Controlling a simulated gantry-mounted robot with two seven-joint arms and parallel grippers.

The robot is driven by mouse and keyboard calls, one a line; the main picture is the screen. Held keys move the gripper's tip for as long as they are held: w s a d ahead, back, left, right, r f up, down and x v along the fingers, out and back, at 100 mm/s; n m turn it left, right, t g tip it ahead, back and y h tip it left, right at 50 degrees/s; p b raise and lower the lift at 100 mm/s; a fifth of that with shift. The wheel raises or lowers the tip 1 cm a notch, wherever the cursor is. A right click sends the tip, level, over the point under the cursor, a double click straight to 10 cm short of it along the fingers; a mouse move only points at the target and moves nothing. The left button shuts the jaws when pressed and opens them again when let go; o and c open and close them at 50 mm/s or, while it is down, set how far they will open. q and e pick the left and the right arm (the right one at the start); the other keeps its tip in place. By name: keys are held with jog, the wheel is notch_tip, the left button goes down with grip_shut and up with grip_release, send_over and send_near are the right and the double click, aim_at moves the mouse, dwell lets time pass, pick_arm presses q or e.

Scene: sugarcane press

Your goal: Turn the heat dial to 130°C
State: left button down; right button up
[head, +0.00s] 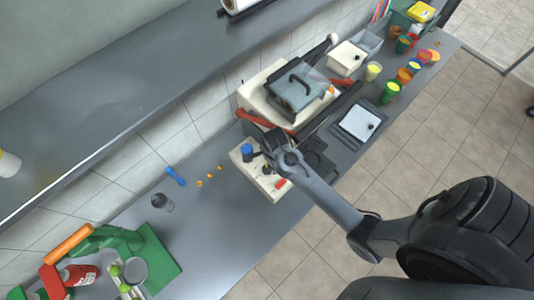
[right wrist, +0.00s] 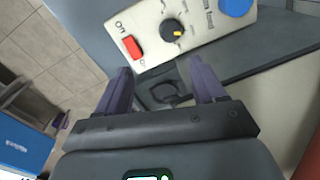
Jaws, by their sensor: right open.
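The heat dial (right wrist: 172,29) is a small black knob with a yellow pointer mark on a cream control panel (right wrist: 202,22) in the right wrist view. The panel (head: 246,166) shows in the head view at the press's lower left, where my arm partly covers it. A red on/off switch (right wrist: 132,46) lies left of the dial, and a blue knob (right wrist: 236,6) lies right of it. My right gripper (right wrist: 168,80) is open and empty, its fingertips short of the panel and apart from the dial. The dial's temperature figures are too small to read. My left gripper is not in view.
The press (head: 290,92) with a dark handle stands behind the panel. A white scale (head: 357,122) and several coloured cups (head: 390,92) stand to the right. A green juicer (head: 110,240) stands at the lower left. The counter (head: 215,225) left of the panel is mostly clear.

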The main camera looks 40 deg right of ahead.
aim_at(267, 169)
jog(key=w+f+m, duration=0.1)
jog(key=f, duration=0.3)
jog(key=w+f+m, duration=0.1)
jog(key=f+m, duration=0.1)
jog(key=f, duration=0.3)
jog(key=w+d+f+m, duration=0.1)
jog(key=f+m, duration=0.1)
jog(key=f, duration=0.2)
jog(key=shift+f, duration=0.25)
jog(key=shift+c, duration=0.5)
jog(key=c, duration=1)
